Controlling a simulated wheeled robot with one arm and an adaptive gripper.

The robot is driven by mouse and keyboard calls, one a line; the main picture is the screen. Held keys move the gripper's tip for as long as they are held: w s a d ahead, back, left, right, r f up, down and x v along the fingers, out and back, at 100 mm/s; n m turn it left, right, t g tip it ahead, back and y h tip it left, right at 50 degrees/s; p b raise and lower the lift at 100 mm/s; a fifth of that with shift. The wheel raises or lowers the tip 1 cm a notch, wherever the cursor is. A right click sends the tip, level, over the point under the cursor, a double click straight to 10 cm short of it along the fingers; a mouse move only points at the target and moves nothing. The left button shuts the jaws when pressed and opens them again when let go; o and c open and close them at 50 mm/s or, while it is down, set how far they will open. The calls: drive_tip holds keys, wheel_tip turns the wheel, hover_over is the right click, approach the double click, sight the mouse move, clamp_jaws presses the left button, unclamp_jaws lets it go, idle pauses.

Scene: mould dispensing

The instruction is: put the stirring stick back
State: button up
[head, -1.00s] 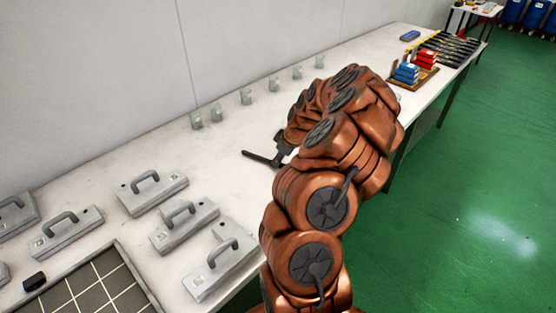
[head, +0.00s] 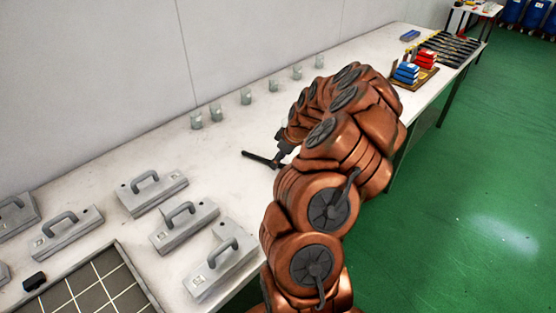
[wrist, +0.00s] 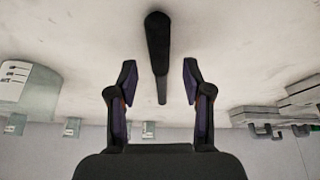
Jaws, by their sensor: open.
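The stirring stick, a dark slim rod with a thicker end, shows in the head view (head: 258,158) near the middle of the white table. In the wrist view the stick (wrist: 158,45) runs between my two fingers, with a clear gap on each side. My gripper (wrist: 160,75) is open and holds nothing. In the head view my gripper (head: 281,152) is small, close above the table at the stick's right end, and partly hidden by my arm. Whether the stick rests fully on the table is hard to tell.
Several glass beakers (head: 246,96) stand in a row along the wall. Grey handled moulds (head: 183,224) and a gridded tray (head: 130,265) are at the front left. Red and blue boxes (head: 407,72) stand at the far right. The table (head: 110,165) is bare around the stick.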

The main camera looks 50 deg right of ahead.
drive_tip(key=v, duration=1.1)
drive_tip(key=shift+r, duration=0.15)
drive_tip(key=a+r+n+g+y, duration=0.1)
drive_tip(key=a+r, duration=0.3)
drive_tip(key=a, duration=1)
drive_tip(key=a+r+g, duration=0.1)
drive_tip(key=a+r, duration=0.3)
drive_tip(key=a, duration=0.9)
drive_tip(key=s+a+m+g, duration=0.1)
drive_tip(key=s+a, duration=0.3)
drive_tip(key=s, duration=0.3)
drive_tip(key=s+a+f+m+g+h, duration=0.1)
drive_tip(key=s+a, duration=0.3)
drive_tip(key=s, duration=0.4)
drive_tip(key=s+a+m+g+h, duration=0.1)
drive_tip(key=s+a, duration=0.3)
drive_tip(key=s, duration=0.4)
drive_tip(key=shift+s+f+m+g, duration=0.25)
drive_tip(key=shift+f+m+g, duration=0.15)
drive_tip(key=shift+m+g, duration=0.15)
drive_tip(key=shift+a, duration=0.1)
